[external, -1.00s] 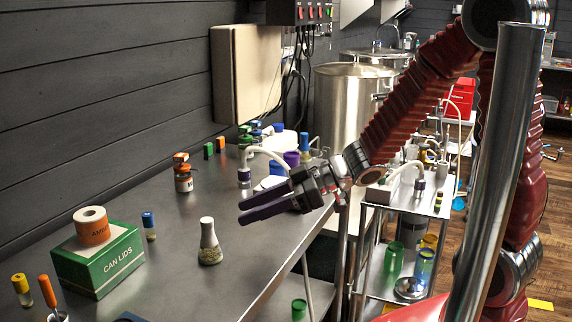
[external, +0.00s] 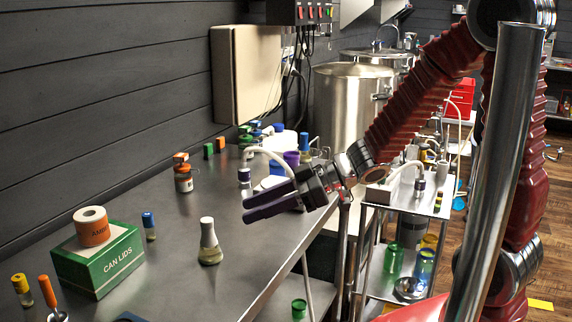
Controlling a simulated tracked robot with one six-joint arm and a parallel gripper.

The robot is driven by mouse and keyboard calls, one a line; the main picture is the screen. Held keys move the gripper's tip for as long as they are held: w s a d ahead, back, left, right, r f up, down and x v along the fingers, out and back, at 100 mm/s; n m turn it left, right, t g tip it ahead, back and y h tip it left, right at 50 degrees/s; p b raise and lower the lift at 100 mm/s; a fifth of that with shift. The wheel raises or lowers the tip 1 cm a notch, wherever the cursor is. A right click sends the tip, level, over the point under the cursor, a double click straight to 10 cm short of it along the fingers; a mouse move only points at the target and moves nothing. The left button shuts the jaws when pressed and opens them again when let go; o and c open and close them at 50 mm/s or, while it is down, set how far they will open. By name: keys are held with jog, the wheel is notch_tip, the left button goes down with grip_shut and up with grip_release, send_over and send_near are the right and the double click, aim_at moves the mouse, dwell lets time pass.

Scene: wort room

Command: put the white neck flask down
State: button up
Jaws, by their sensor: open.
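The white neck flask (external: 210,242) stands upright on the steel bench (external: 262,250), with some pale contents at its bottom. My gripper (external: 246,207) is to the right of the flask's neck in the picture, above the bench. Its two dark purple fingers are apart, with nothing between them. The flask and the fingers are clear of each other in the picture.
A green can lids box (external: 98,262) with an orange tape roll (external: 92,228) on it stands left of the flask. A blue-capped vial (external: 149,227) stands beside the box. An orange-capped jar (external: 183,174) is further back. The bench around the flask is clear.

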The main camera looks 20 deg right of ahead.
jog(key=w+d+r+m+t+h, duration=0.4)
jog(key=w+d+t+h, duration=0.15)
jog(key=w+d, duration=0.45)
jog(key=d+r+m+t+h, duration=0.1)
jog(key=d+r+m+h, duration=0.15)
jog(key=d, duration=0.45)
jog(key=d+r+m+t+h, duration=0.1)
jog(key=d+m+t+h, duration=0.15)
jog(key=d, duration=0.35)
jog(key=s+d+m+g+h, duration=0.4)
jog(key=s+d+m+g, duration=0.1)
jog(key=s+d, duration=0.55)
jog(key=s+a+m+g+y, duration=0.1)
jog(key=s, duration=0.6)
jog(key=shift+s+a+g, duration=0.2)
jog(key=shift+s+g, duration=0.05)
jog(key=shift+g, duration=0.15)
jog(key=shift+y, duration=0.25)
